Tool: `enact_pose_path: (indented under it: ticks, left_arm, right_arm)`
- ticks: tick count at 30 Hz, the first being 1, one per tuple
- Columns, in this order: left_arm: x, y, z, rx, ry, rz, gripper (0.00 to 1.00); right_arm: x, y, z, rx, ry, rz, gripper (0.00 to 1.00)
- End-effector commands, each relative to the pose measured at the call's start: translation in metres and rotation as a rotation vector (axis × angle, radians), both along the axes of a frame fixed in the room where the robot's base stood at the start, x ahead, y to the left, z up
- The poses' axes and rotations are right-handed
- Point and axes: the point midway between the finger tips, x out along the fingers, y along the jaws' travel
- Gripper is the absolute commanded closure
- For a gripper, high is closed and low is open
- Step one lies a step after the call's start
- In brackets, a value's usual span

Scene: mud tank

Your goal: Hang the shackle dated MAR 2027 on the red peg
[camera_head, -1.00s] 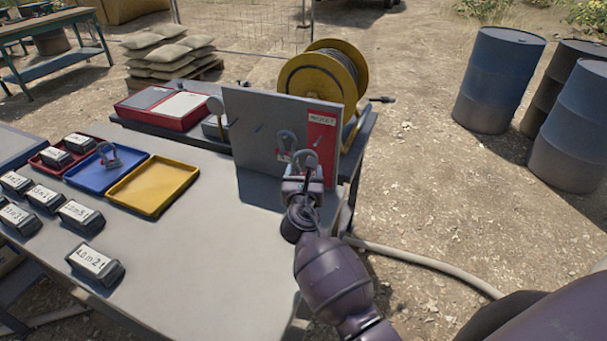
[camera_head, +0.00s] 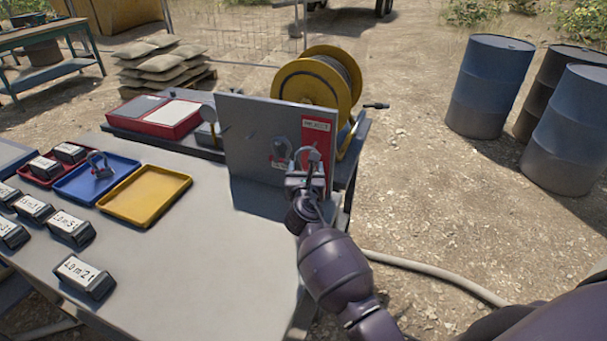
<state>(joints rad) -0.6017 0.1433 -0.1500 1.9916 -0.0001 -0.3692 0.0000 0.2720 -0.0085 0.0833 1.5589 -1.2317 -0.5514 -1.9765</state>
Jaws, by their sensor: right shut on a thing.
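A grey upright board (camera_head: 245,125) stands at the table's far right edge, with a red strip (camera_head: 318,140) down its right side and a white label at the strip's top. My right gripper (camera_head: 305,180) is in front of the strip, shut on a grey shackle (camera_head: 309,157) held bow up. The red peg cannot be made out; the shackle and gripper cover part of the strip. Another grey shackle (camera_head: 281,148) is at the board just left of the strip. A third shackle (camera_head: 99,166) sits in the blue tray (camera_head: 75,189). No date is readable. My left gripper is out of view.
A yellow tray (camera_head: 148,197), a red tray (camera_head: 40,178) and several dark labelled blocks (camera_head: 85,276) lie on the left of the table (camera_head: 190,270). A yellow hose reel (camera_head: 313,82) stands behind the board. The table's middle is clear.

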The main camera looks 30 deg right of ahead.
Motion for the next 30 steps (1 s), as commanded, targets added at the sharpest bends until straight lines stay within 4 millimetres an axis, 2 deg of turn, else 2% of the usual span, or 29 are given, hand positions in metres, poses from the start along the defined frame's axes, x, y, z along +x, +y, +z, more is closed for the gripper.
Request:
enact_pose_path:
  ticks: [15, 30]
  left_arm:
    - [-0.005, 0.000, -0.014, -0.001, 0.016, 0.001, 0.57]
    - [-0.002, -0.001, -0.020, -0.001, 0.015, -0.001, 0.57]
  right_arm:
    - [0.017, -0.019, -0.002, 0.000, -0.001, 0.000, 0.64]
    - [0.028, -0.031, -0.011, -0.001, 0.000, 0.000, 0.64]
